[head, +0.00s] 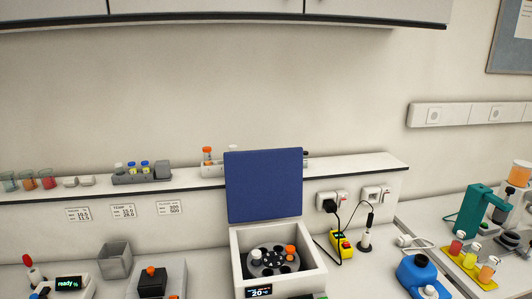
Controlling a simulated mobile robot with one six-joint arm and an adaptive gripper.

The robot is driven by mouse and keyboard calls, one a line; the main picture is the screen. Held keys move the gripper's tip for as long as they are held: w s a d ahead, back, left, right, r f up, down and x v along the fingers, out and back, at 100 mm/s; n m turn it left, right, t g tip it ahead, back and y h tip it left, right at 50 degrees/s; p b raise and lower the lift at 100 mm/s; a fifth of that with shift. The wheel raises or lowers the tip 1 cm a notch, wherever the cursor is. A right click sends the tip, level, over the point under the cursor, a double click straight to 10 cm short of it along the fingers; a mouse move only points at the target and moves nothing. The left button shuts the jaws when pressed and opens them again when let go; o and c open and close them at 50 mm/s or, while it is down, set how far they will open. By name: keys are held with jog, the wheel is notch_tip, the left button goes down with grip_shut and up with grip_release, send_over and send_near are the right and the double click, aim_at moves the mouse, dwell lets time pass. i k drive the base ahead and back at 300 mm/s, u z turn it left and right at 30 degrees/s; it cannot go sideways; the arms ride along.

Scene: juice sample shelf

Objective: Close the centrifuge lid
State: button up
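The centrifuge (313,278) stands on the bench at the lower middle of the head view, a white box with a small lit display reading about 20 °C. Its blue lid (264,186) stands open and upright at the back of the box. The dark rotor (268,264) inside is exposed. It holds an orange-capped tube (290,251) and a white-capped tube (256,254); other rotor holes look empty. My gripper is not in view.
A shelf (370,162) with tube racks and beakers runs behind the lid. A yellow box (341,244) and a blue container (417,275) are to the right. A grey bin (115,261) and a device with a black block (152,283) are to the left. Cabinets hang above.

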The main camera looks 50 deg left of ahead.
aim_at(267, 184)
jog(key=u, duration=0.15)
jog(key=i, duration=0.85)
jog(key=u, duration=0.95)
jog(key=i, duration=0.75)
jog(key=u, duration=0.45)
